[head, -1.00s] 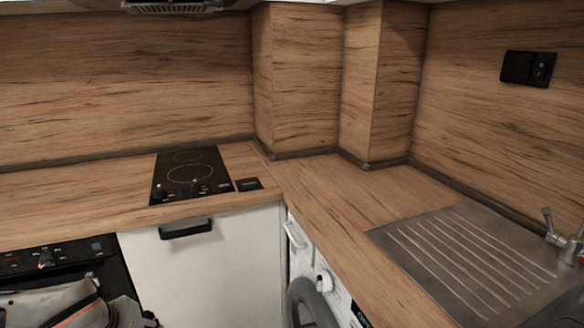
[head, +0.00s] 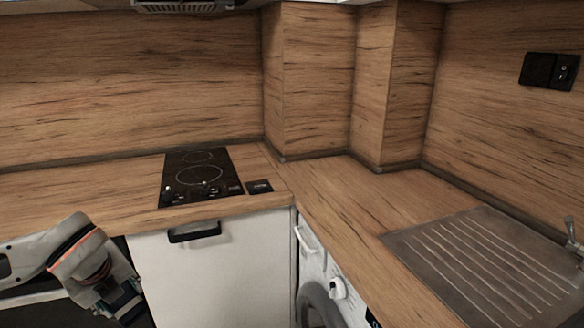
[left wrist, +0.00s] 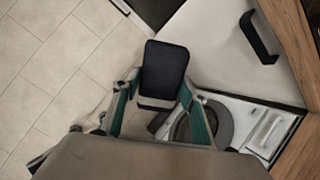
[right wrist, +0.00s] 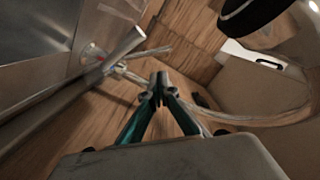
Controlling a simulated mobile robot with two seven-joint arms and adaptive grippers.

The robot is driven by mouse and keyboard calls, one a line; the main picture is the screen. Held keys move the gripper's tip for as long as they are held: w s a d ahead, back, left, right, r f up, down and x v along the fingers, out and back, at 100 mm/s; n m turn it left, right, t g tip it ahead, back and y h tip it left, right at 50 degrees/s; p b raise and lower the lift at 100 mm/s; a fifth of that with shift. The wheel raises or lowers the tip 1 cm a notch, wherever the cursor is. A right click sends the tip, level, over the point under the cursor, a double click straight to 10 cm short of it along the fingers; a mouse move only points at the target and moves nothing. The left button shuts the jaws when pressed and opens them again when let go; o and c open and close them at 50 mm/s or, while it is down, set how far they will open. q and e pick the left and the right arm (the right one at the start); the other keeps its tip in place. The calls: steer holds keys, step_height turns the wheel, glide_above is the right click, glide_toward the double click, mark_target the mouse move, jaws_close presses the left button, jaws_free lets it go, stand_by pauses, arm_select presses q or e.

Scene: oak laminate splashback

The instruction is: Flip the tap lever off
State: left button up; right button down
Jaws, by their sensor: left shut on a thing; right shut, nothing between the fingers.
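The metal tap (head: 573,238) is cut off by the right edge of the head view, behind the steel sink. In the right wrist view a metal tap part (right wrist: 122,48) with a red mark near its base lies up and left of my right gripper (right wrist: 160,88). That gripper is shut and empty, with a visible gap to the tap. Whether the lever is up or down I cannot tell. My left gripper (head: 128,305) is low in front of the cabinets. In the left wrist view its fingers (left wrist: 157,95) are shut on a dark block (left wrist: 165,70).
The ribbed steel drainer (head: 480,262) lies on the right worktop. A black hob (head: 200,178) is set into the left worktop. A washing machine (head: 338,288) stands below the corner. The worktop between hob and drainer is clear.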

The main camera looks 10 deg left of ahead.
mark_target(575, 235)
arm_select(q)
steer(key=shift+a+r, duration=0.2)
arm_select(e)
steer(key=shift+w+a+r, duration=0.1)
